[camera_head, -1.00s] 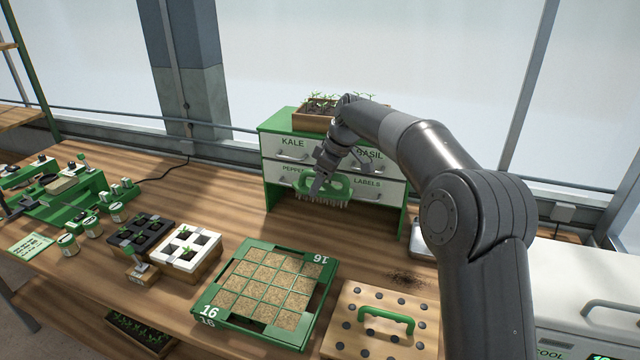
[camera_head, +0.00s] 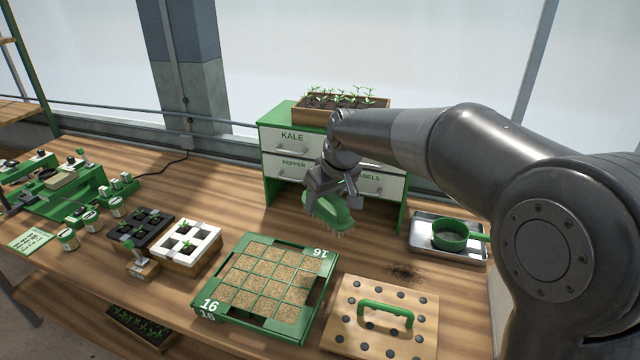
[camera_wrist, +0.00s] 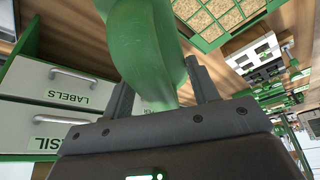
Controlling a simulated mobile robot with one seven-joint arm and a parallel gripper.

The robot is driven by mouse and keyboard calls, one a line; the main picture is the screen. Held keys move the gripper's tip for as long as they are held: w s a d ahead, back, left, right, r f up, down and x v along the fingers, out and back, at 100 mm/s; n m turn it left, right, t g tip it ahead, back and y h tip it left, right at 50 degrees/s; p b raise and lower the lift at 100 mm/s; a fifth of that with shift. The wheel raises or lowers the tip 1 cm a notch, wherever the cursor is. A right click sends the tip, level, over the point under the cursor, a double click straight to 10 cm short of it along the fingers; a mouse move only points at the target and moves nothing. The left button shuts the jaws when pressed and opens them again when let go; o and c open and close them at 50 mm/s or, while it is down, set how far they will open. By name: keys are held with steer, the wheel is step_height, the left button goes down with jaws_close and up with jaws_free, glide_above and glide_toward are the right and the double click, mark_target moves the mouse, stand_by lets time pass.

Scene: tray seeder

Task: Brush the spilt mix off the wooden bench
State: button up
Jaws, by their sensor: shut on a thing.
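My gripper (camera_head: 328,192) is shut on the handle of a green brush (camera_head: 330,213). The brush hangs tilted above the bench, bristles down, in front of the drawer cabinet. In the wrist view the green brush (camera_wrist: 145,50) fills the space between the two dark fingers. The spilt mix (camera_head: 405,271) is a small dark patch on the wooden bench (camera_head: 215,207), right of and below the brush in the head view, apart from it. The spill does not show in the wrist view.
The green tray (camera_head: 325,283) marked 16 and a wooden dibber board with a green handle (camera_head: 385,314) lie in front of the spill. A metal tray (camera_head: 420,243) with a green sieve (camera_head: 452,235) stands to its right. The cabinet (camera_head: 270,165) with labelled drawers stands behind.

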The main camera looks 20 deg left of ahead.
mark_target(341, 214)
steer(key=shift+m, duration=0.7)
steer(key=d, duration=0.1)
steer(key=s+d+f, duration=0.1)
steer(key=d, duration=0.1)
steer(key=s+d, duration=0.1)
steer(key=shift+d+f, duration=0.25)
steer(key=shift+f, duration=0.05)
steer(key=w+d+f+n+g, duration=0.1)
steer(key=w+d+f+n, duration=0.2)
steer(key=d, duration=0.5)
steer(key=w+d+f+n+g, duration=0.1)
steer(key=w+d+f+n, duration=0.2)
steer(key=d, duration=0.5)
steer(key=w+d+f+n+g, duration=0.1)
steer(key=w+d+f+n, duration=0.2)
steer(key=d, duration=0.4)
steer(key=shift+m+y, duration=0.3)
steer(key=shift+y, duration=0.1)
steer(key=shift+s+d+f, duration=0.1)
steer(key=shift+f, duration=1.95)
steer(key=shift+s+d+f, duration=0.1)
steer(key=shift+f, duration=1.95)
steer(key=shift+w+a+f, duration=0.1)
steer(key=shift+a+f, duration=0.15)
steer(key=shift+a, duration=0.55)
steer(key=shift+c, duration=0.4)
steer(key=shift+a, duration=6.25)
steer(key=shift+d, duration=7.15)
step_height(341, 214, up, 8)
steer(key=shift+a, duration=0.15)
